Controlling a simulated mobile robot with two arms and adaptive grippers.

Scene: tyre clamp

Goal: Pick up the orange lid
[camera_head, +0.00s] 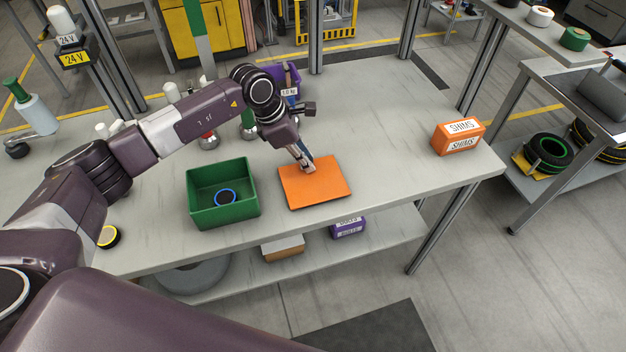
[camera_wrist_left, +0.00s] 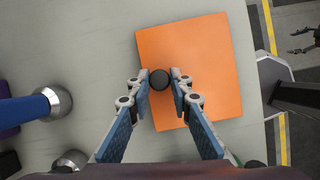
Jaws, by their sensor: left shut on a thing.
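The orange lid (camera_head: 325,187) is a flat square panel with a dark edge, right of the green bin on the grey table. I cannot tell whether it touches the table or is just above it. In the left wrist view the lid (camera_wrist_left: 215,60) has a round black knob (camera_wrist_left: 160,79) in its middle area. My left gripper (camera_head: 307,168) is over the lid, and its fingertips (camera_wrist_left: 160,82) are shut on the knob from both sides. A dark pronged shape at the wrist view's right edge looks like my right gripper (camera_wrist_left: 303,40); it is too small to read.
The open green bin (camera_head: 205,215) holds a blue ring (camera_head: 225,197). An orange shims box (camera_head: 458,137) stands at the table's right end. The table between lid and shims box is clear.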

